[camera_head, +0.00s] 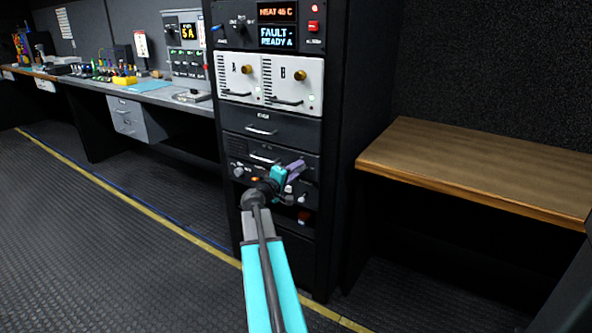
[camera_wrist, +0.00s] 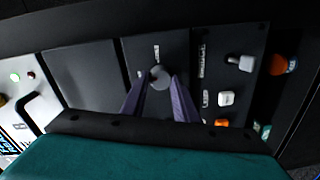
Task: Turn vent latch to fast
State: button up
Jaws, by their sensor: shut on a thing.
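In the wrist view, a round grey knob (camera_wrist: 160,74) on a dark panel sits between my gripper's two purple fingertips; I take it for the vent latch. A small white label lies just above it, too small to read, so I cannot tell its setting. My gripper (camera_wrist: 158,84) is shut on this knob. In the head view, my gripper (camera_head: 296,168) reaches the lower part of the black rack (camera_head: 335,130), and my arm and fingers hide the knob there.
In the wrist view, a grey lever (camera_wrist: 240,63), an orange knob (camera_wrist: 284,65) and a white button (camera_wrist: 226,98) stand close on the right. In the head view, two white modules (camera_head: 268,80) sit higher in the rack. A wooden desk (camera_head: 480,165) stands right; the floor at left is clear.

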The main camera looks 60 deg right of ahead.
jog(key=n+p, duration=0.2)
jog(key=n, duration=0.2)
jog(key=shift+n, duration=0.4)
jog(key=shift+g, duration=0.4)
jog(key=o, duration=1.1)
jog(key=shift+c, duration=0.2)
jog(key=a+p, duration=0.1)
jog(key=a, duration=1.2)
jog(key=shift+a+r, duration=0.25)
jog(key=shift+a, duration=0.15)
